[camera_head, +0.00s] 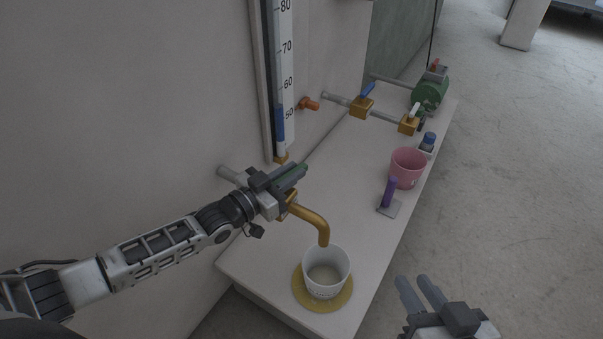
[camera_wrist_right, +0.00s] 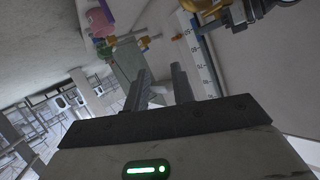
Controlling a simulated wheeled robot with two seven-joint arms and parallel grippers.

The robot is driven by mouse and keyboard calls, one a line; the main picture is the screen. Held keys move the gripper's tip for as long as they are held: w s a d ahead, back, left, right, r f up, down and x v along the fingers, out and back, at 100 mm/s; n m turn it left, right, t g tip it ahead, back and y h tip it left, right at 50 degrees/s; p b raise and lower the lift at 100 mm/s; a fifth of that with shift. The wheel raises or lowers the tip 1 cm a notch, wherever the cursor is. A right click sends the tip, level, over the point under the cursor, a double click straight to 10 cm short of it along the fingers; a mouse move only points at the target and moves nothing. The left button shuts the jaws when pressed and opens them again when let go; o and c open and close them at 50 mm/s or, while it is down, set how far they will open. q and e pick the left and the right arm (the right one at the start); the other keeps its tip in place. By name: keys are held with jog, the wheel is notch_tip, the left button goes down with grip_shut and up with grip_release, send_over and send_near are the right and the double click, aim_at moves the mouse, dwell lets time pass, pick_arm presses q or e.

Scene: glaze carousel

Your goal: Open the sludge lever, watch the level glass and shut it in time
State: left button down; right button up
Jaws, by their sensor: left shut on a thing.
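A brass spout (camera_head: 312,216) curves down over a white cup (camera_head: 325,279) with greyish contents. I cannot make out a stream. My right gripper (camera_head: 415,285) is open and empty right of the bench front; its spread fingers also show in the right wrist view (camera_wrist_right: 160,88).
The cup stands on a yellow disc (camera_head: 300,291) on the pale bench (camera_head: 285,235). Behind are a purple-handled tool (camera_head: 389,194), a pink bucket (camera_head: 406,168), a blue-capped bottle (camera_head: 427,143), a blue-levered valve (camera_head: 362,106) and a green motor (camera_head: 430,92).

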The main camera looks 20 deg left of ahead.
pick_arm(q)
jog(key=c, duration=1.4)
grip_release()
pick_arm(e)
jog(key=shift+f, duration=0.15)
pick_arm(q)
jog(key=shift+o, duration=0.2)
jog(key=shift+s, duration=0.1)
